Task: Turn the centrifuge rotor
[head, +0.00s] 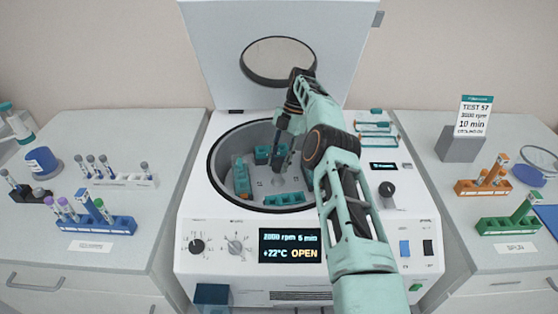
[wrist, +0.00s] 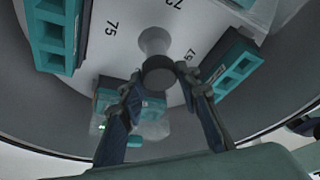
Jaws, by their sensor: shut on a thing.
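The centrifuge (head: 210,235) stands open in the middle, its lid (head: 215,60) raised behind. Its grey rotor (head: 262,184) sits in the round bowl with teal buckets around it. In the wrist view the pale rotor plate (wrist: 125,45) carries printed numbers. A knob with a dark end (wrist: 158,72) rises from its centre. My gripper (head: 279,166) reaches down into the bowl. In the wrist view the fingers of my gripper (wrist: 158,77) are shut on the rotor knob, one on each side. My arm hides the bowl's right part in the head view.
Teal buckets (wrist: 55,35) stand around the plate close to my fingers, inside the bowl wall (head: 214,165). The display (head: 290,246) reads OPEN. Tube racks stand on the left bench, including a blue one (head: 108,224). Orange (head: 482,187) and green (head: 508,225) racks stand on the right.

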